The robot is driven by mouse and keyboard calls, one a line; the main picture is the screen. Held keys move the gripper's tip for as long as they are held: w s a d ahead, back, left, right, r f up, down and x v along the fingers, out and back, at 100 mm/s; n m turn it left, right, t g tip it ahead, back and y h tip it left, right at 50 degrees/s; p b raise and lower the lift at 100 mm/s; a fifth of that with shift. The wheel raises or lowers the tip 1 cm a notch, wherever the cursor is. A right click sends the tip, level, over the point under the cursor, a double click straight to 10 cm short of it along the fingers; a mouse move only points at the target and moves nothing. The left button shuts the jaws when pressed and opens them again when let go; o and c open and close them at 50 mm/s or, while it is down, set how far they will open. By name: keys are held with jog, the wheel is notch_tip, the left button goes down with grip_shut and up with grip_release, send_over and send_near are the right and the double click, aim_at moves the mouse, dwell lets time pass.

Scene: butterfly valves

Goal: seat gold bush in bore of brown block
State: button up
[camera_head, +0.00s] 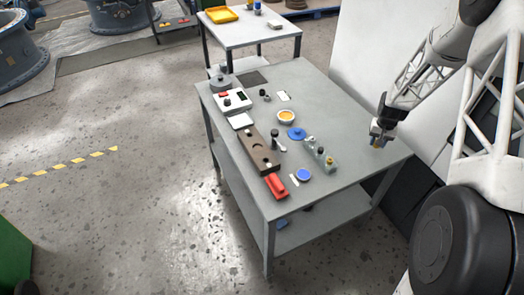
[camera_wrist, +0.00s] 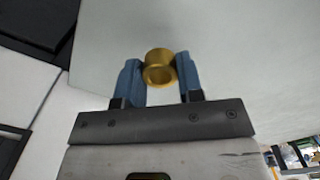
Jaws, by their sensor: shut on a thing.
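The gold bush (camera_wrist: 160,67) is a short hollow ring, held between the two blue fingers of my gripper (camera_wrist: 159,80) in the wrist view. In the head view my gripper (camera_head: 376,140) is above the right part of the grey table, with a small gold patch of the bush (camera_head: 375,147) under it. The brown block (camera_head: 249,138) lies on the left side of the table, well away from my gripper. Its round bore (camera_head: 258,151) faces up near the middle and looks empty. The wrist view does not show the block.
Between block and gripper stand a dark knobbed part (camera_head: 275,137), a blue disc (camera_head: 297,134), an orange-filled bowl (camera_head: 286,117) and a grey-green fixture (camera_head: 320,154). A red part (camera_head: 276,186) sits by the block's near end. The right part of the table (camera_head: 350,150) is clear.

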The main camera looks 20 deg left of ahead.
aim_at(258, 148)
jog(key=shift+a, duration=0.15)
